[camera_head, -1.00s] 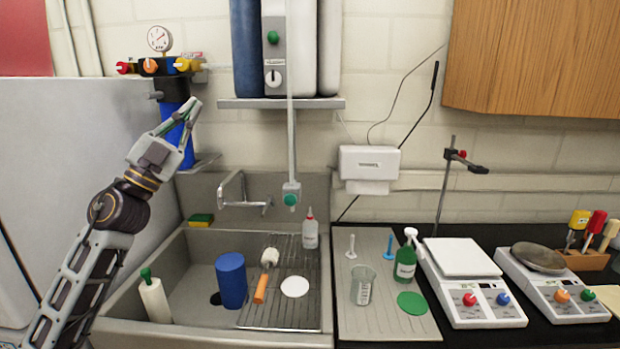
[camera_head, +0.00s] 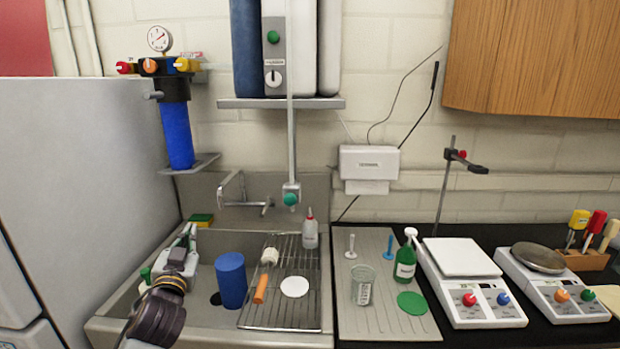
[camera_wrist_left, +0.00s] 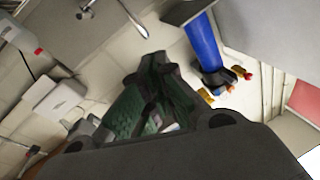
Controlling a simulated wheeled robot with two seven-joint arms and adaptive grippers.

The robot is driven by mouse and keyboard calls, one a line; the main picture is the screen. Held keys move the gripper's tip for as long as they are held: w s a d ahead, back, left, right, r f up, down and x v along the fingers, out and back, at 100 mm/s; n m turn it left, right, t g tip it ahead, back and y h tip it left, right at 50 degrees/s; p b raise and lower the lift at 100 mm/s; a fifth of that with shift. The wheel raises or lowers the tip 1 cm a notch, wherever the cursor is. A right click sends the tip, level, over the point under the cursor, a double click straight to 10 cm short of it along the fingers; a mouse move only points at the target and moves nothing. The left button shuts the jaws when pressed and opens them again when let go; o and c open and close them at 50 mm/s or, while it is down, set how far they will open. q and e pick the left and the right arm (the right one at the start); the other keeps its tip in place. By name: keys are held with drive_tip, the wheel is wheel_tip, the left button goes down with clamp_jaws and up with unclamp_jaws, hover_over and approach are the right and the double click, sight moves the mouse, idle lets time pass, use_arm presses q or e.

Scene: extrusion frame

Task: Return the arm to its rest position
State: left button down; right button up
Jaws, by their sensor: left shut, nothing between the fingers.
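My left gripper (camera_head: 187,232) is over the left part of the sink, pointing up and away, with its fingers shut and empty. In the left wrist view its dark green fingers (camera_wrist_left: 155,62) lie together with nothing held. My left forearm and wrist come in from the bottom left. The gripper hides most of the white bottle with a green top (camera_head: 146,274) in the sink. My right gripper is not in view.
The sink (camera_head: 215,325) holds a blue cylinder (camera_head: 231,281) right of my gripper and a wire rack (camera_head: 305,318) with a brush (camera_head: 265,272). A faucet (camera_head: 240,203) and blue filter (camera_head: 177,137) are behind. A grey cabinet (camera_head: 80,170) stands left.

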use_arm(q)
drive_tip(key=s+d+f+g, duration=0.1)
drive_tip(key=s+f+g, duration=0.4)
drive_tip(key=f, duration=0.6)
drive_tip(key=s+d+f+g, duration=0.1)
drive_tip(key=s+f+g, duration=0.3)
drive_tip(key=s+f, duration=0.5)
drive_tip(key=s+d+f+g+h, duration=0.2)
drive_tip(key=s+d+f+g, duration=0.15)
drive_tip(key=s+f, duration=0.4)
drive_tip(key=s+d+f+g+h, duration=0.1)
drive_tip(key=s+d+f+g, duration=0.1)
drive_tip(key=s+f+g, duration=0.35)
drive_tip(key=s+f, duration=0.3)
drive_tip(key=f, duration=1.4)
drive_tip(key=s+f, duration=0.3)
drive_tip(key=f, duration=1.4)
drive_tip(key=s+a+f, duration=0.2)
drive_tip(key=s+f, duration=0.7)
drive_tip(key=s, duration=0.1)
drive_tip(key=s+a+f+m, duration=0.1)
drive_tip(key=s+f, duration=0.8)
drive_tip(key=s, duration=0.2)
drive_tip(key=shift+s+a+f, duration=0.2)
drive_tip(key=shift+a+f, duration=0.2)
